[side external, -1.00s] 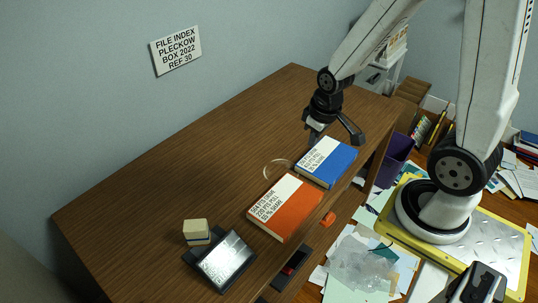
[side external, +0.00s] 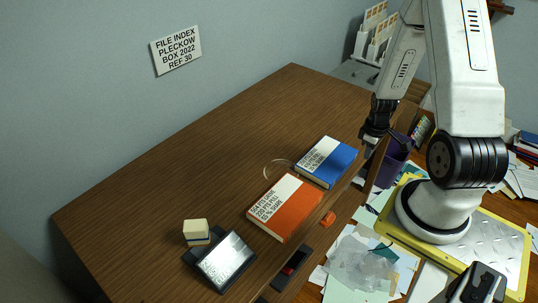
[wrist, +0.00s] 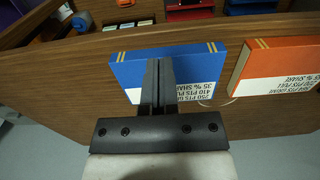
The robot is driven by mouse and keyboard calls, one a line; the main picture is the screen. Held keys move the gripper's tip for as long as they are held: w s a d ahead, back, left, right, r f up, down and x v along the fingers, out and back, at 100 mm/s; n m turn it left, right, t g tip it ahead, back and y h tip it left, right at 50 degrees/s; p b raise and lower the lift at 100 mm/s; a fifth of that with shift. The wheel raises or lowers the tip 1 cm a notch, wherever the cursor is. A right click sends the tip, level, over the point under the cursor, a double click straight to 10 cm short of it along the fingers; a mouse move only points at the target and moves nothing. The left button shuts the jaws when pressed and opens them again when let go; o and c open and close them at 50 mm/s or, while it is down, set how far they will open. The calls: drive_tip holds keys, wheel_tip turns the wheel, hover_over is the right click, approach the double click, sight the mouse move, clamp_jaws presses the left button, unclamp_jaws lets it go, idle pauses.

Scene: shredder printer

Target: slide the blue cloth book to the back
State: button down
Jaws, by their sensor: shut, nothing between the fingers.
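The blue cloth book (side external: 341,169) lies flat on the brown wooden desk top, near its front edge, with a white label panel on its cover. In the wrist view the blue book (wrist: 130,72) is partly hidden behind my fingers. My gripper (side external: 362,172) is just to the right of the book in the side view, by the desk's front edge. In the wrist view my gripper (wrist: 157,66) has its two fingers together and nothing between them. I cannot tell whether the fingertips touch the book.
An orange book (side external: 290,218) lies beside the blue one, toward the left. A faint ring (side external: 277,169) marks the desk behind the books. A wooden block (side external: 196,231) and a dark-framed device (side external: 225,261) sit further left. The desk's back area is clear.

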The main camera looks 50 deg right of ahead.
sight(348, 174)
drive_tip(key=shift+f, duration=0.15)
drive_tip(key=shift+w+f, duration=0.65)
drive_tip(key=shift+f, duration=0.95)
drive_tip(key=shift+w+f, duration=0.7)
drive_tip(key=shift+f, duration=0.95)
drive_tip(key=shift+w+f, duration=0.65)
drive_tip(key=shift+f, duration=0.95)
drive_tip(key=w, duration=2.9)
drive_tip(key=shift+w, duration=0.15)
drive_tip(key=shift+s, duration=0.2)
drive_tip(key=shift+s, duration=1.7)
wheel_tip(348, 174, up, 10)
drive_tip(key=shift+s, duration=0.15)
drive_tip(key=shift+a, duration=0.1)
